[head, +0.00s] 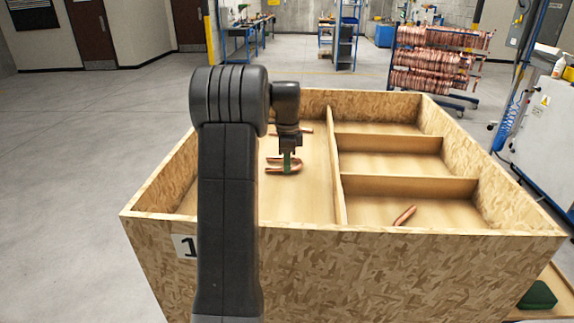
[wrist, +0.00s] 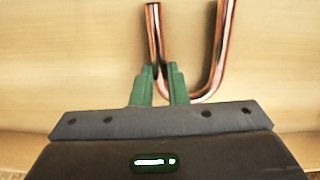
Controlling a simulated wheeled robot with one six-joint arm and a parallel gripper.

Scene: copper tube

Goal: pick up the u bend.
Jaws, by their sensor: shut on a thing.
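A copper u bend (head: 296,165) is in the large left compartment of the wooden crate (head: 350,240). In the wrist view the u bend (wrist: 221,55) has its curve towards my gripper and its two legs pointing away. My gripper (head: 287,160) has green fingers and is shut on one leg of the u bend. The fingers (wrist: 160,75) close around the left leg in the wrist view. Whether the u bend touches the crate floor, I cannot tell.
Another copper piece (head: 306,131) lies farther back in the same compartment. A short copper piece (head: 405,215) lies in the front right compartment. Wooden dividers (head: 335,170) and the crate walls stand around my gripper. My arm hides part of the left compartment.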

